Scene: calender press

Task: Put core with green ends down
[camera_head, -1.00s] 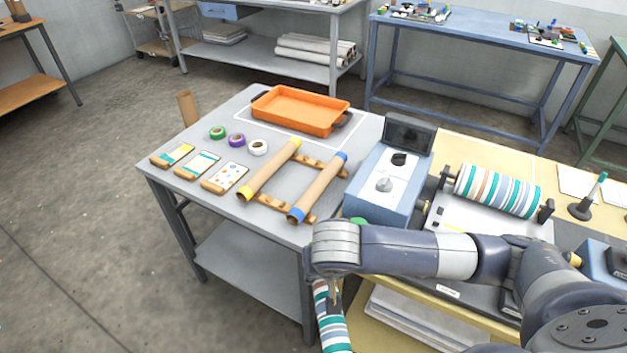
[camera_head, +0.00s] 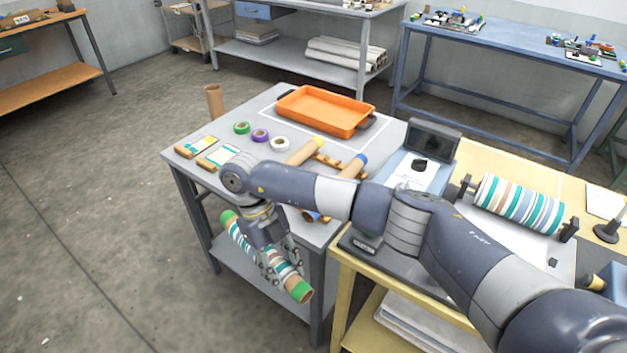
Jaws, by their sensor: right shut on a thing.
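The core with green ends (camera_head: 238,236) is wrapped in teal, white and tan stripes. It is tilted, with one green end at the upper left and the other at the lower right. My right gripper (camera_head: 272,262) is shut on its middle and holds it in front of the grey table's near edge. On the grey table (camera_head: 262,100) a core with a yellow end (camera_head: 304,151) and a core with a blue end (camera_head: 352,166) lie on wooden racks (camera_head: 328,161). My arm hides their near parts. My left gripper is not in view.
An orange tray (camera_head: 325,110) stands at the back of the grey table. Green, purple and white tape rolls (camera_head: 260,135) and sample cards (camera_head: 197,147) lie at its left. The press with a striped roller (camera_head: 520,204) stands on the yellow table at right.

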